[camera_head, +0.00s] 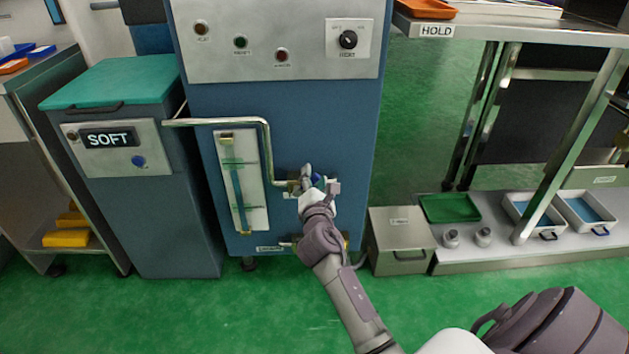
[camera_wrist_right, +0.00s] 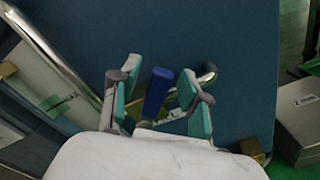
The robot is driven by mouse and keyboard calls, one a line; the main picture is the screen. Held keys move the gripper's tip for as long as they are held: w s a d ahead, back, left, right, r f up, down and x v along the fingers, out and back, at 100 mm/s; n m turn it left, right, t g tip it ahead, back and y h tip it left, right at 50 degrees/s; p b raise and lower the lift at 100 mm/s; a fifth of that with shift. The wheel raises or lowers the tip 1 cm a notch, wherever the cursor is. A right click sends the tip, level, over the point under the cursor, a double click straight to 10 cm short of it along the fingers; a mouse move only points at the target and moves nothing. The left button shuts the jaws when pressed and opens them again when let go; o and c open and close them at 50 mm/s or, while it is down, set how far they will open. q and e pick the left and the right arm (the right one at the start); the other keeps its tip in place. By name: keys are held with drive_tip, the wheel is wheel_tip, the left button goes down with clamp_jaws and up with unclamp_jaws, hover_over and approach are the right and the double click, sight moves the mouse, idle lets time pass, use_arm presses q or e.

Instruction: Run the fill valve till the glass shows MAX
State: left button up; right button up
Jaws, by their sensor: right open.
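The blue fill valve handle (camera_head: 318,181) sits on a pipe low on the front of the blue machine. In the right wrist view the handle (camera_wrist_right: 157,94) stands between the teal-padded fingers of my right gripper (camera_wrist_right: 160,80), with gaps beside it. My right gripper (camera_head: 320,179) is open at the valve and partly covers it in the head view. The sight glass (camera_head: 239,190) is a narrow upright tube on a white plate left of the valve. It has green marks and a bluish column. Its lettering is too small to read. My left gripper is out of view.
A bent metal pipe (camera_head: 265,150) runs from the SOFT tank (camera_head: 165,210) to the valve. Above are a knob (camera_head: 348,40) and several buttons. A grey box (camera_head: 402,243) stands right of the machine, beside a low shelf with trays.

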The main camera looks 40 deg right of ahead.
drive_tip(key=shift+c, duration=0.4)
clamp_jaws()
drive_tip(key=shift+r, duration=0.1)
